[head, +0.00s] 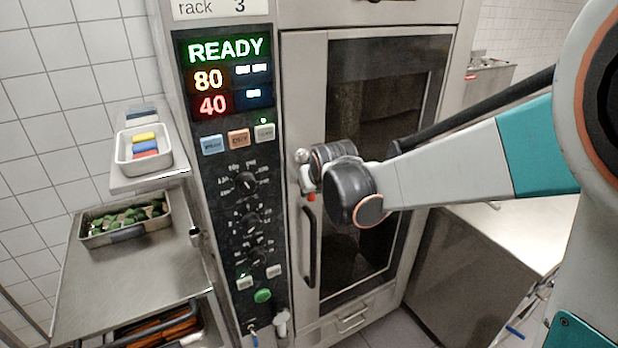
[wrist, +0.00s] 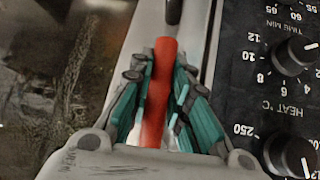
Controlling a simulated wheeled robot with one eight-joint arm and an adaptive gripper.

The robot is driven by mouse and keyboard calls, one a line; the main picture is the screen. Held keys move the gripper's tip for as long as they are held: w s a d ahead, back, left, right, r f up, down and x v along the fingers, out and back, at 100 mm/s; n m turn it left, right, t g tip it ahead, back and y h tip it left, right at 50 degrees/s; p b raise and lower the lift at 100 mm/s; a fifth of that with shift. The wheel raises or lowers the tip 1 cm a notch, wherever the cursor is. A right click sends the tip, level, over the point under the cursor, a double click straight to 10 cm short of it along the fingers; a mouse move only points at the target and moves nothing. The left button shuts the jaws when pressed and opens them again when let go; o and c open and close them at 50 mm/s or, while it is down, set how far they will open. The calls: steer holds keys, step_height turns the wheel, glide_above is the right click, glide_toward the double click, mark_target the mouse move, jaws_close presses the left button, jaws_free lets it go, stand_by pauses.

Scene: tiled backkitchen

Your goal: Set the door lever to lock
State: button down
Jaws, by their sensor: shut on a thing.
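The oven door (head: 375,160) is closed, with a dark window in a steel frame. The door lever has a red grip (wrist: 157,95), seen in the wrist view between the teal-padded fingers. My gripper (wrist: 160,78) is shut on this red grip, one finger on each side. In the head view a small red end of the lever (head: 311,197) shows at the door's left edge, under a round metal knob (head: 301,156). My wrist covers much of the lever there, so its exact angle is hard to tell.
A black vertical door handle (head: 309,250) is just below the lever. The control panel (head: 205,165) with dials and a READY display is to the left. A steel counter (head: 130,270) holds a tray of green food (head: 110,232). A white bin (head: 126,158) stands behind.

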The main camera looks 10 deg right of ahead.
steer(key=shift+s+a+y, duration=0.1)
steer(key=shift+a+y, duration=0.1)
steer(key=shift+y, duration=0.1)
stand_by(0.4)
steer(key=c, duration=1.5)
jaws_free()
steer(key=shift+a, duration=0.1)
steer(key=v, duration=1.2)
